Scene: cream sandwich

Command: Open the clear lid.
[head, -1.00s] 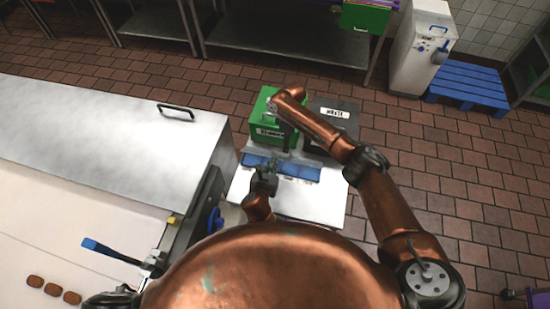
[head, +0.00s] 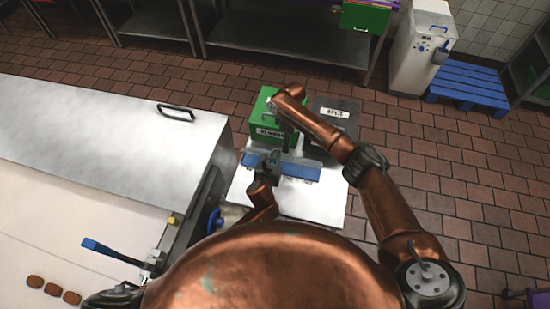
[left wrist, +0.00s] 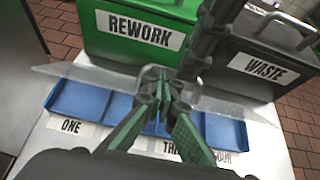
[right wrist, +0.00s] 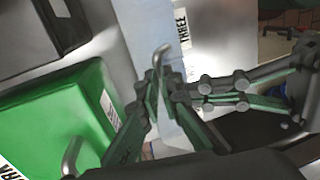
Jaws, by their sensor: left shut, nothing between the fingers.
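The clear lid (left wrist: 100,75) is a see-through sheet with a metal bar handle. It looks tilted up over the blue tray (left wrist: 75,103), whose front shows below it. My left gripper (left wrist: 160,82) is shut and empty, right at the lid and handle. It also shows in the head view (head: 270,165). My right gripper (right wrist: 158,80) reaches in from the right and points down beside my left gripper. Its fingertips sit close together at the curved handle (right wrist: 162,52). I cannot tell whether they grip it. In the head view my grippers hide part of the lid.
A green REWORK bin (left wrist: 125,42) and a dark WASTE bin (left wrist: 265,45) stand close behind the tray. The tray rests on a white stand (head: 310,205). A large metal machine (head: 120,140) stands on the left. Open tiled floor lies to the right.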

